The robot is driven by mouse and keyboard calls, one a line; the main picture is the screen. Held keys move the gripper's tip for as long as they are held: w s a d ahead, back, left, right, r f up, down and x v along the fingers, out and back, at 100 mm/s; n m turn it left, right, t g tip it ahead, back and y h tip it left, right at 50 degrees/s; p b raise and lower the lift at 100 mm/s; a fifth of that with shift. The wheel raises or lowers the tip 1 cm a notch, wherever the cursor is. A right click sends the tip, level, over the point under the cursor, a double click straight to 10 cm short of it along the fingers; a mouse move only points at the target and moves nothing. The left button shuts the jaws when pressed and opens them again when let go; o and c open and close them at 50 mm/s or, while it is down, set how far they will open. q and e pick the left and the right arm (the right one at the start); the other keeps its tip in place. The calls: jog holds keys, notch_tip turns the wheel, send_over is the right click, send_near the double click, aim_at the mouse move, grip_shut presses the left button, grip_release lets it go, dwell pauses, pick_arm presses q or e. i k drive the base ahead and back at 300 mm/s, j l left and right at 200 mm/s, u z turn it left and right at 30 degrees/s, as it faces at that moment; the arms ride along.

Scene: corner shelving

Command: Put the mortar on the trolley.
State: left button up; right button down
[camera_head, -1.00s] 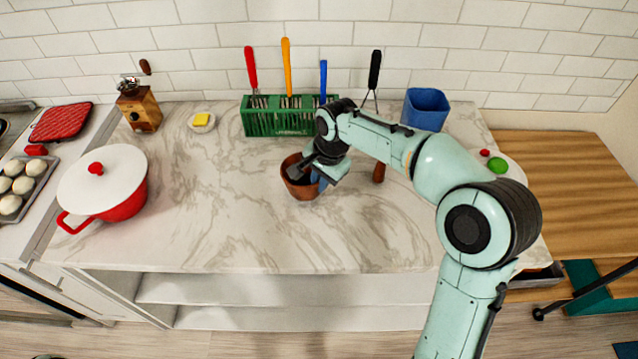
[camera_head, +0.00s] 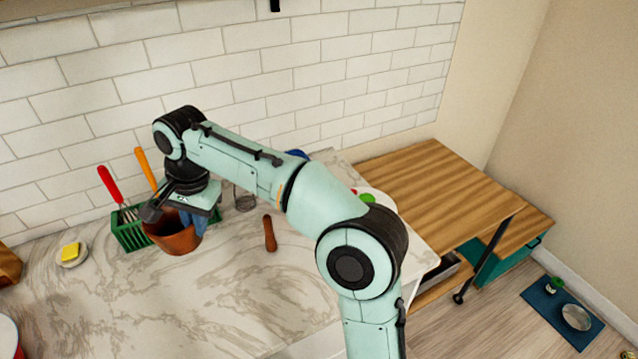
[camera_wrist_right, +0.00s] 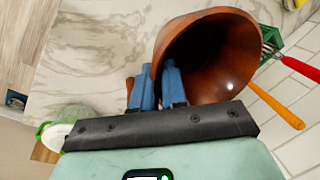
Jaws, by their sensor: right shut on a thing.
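The mortar (camera_head: 172,236) is a brown, wide-mouthed bowl. My right gripper (camera_head: 190,215) is shut on its wall at the right side. In the right wrist view the blue fingers (camera_wrist_right: 159,88) pinch the rim of the mortar (camera_wrist_right: 208,60). It seems to be held above the marble counter, in front of the green rack; the exact gap cannot be told. The trolley (camera_head: 432,192) shows at the right as a wooden top with a black post and a caster, beyond the counter's right end. My left gripper is not in view.
A brown pestle (camera_head: 269,233) lies on the counter (camera_head: 235,300), right of the mortar. The green rack (camera_head: 128,232) holds utensils. A glass (camera_head: 244,198) and a plate with a green item (camera_head: 367,198) stand further right. The trolley's visible top is bare.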

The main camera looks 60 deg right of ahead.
aim_at(445, 198)
jog(key=k+l, duration=0.15)
jog(key=l, duration=0.35)
jog(key=k+l, duration=0.2)
jog(key=l, duration=0.25)
jog(key=k+l, duration=0.15)
jog(key=l, duration=0.35)
jog(key=k+l, duration=0.2)
jog(key=l, duration=0.25)
jog(key=k+l, duration=0.15)
jog(key=l, duration=0.35)
jog(key=k+l, duration=0.2)
jog(key=l, duration=0.25)
jog(key=k+l, duration=0.15)
jog(key=l, duration=0.35)
jog(key=k+l, duration=0.2)
jog(key=l, duration=0.25)
